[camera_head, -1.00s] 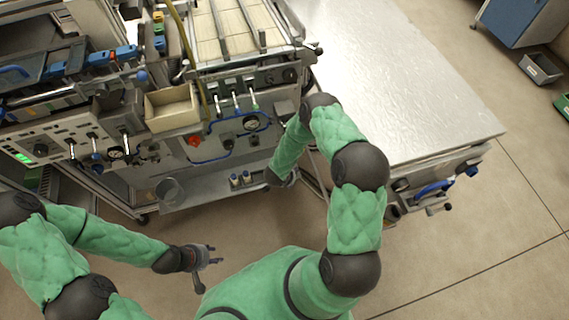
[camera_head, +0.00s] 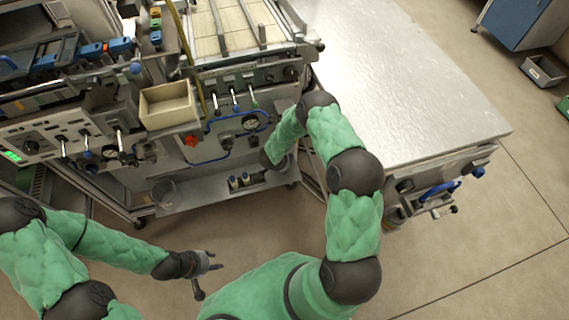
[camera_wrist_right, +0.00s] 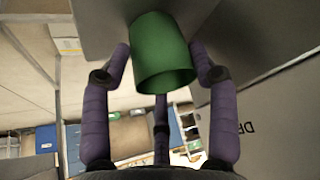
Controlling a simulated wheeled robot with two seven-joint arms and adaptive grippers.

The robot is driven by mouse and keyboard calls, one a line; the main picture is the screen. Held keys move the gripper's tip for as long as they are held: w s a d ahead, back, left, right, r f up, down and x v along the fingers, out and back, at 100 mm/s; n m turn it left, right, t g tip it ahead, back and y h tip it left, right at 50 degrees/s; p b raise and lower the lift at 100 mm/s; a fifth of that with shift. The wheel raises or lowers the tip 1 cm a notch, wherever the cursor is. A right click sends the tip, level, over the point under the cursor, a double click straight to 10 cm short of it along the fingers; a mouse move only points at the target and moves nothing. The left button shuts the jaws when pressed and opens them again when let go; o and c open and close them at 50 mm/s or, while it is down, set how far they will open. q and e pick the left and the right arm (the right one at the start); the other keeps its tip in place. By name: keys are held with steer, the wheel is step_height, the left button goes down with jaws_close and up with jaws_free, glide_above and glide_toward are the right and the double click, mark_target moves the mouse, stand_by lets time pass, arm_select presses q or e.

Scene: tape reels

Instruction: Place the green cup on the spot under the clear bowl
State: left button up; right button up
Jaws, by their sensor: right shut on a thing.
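The green cup (camera_wrist_right: 162,55) shows large in the right wrist view, with its open rim facing the camera. My right gripper (camera_wrist_right: 162,48) is shut on the cup, with purple fingers on both sides of it and a third finger below. In the head view the right forearm (camera_head: 284,138) reaches down at the machine's front; its hand and the cup are not visible there. A clear bowl (camera_head: 164,191) stands on the low metal shelf (camera_head: 205,195), left of the forearm. My left gripper (camera_head: 207,268) is open and empty above the floor.
The machine front, with knobs and a beige bin (camera_head: 167,105), rises above the shelf. A metal table (camera_head: 410,80) is at the right. The floor in front is clear.

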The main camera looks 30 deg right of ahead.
steer(key=shift+f, duration=0.1)
steer(key=o, duration=1)
steer(key=shift+o, duration=0.2)
steer(key=p+v, duration=0.4)
steer(key=v, duration=0.4)
steer(key=s+a+r+n+g+y, duration=0.2)
steer(key=s+a+n+y, duration=0.6)
steer(key=s+a, duration=1.1)
steer(key=s+r+y, duration=0.1)
steer(key=s, duration=0.2)
steer(key=shift+n+g, duration=0.3)
steer(key=shift+n, duration=0.1)
steer(key=shift+s+a, duration=0.1)
steer(key=shift+s, duration=0.05)
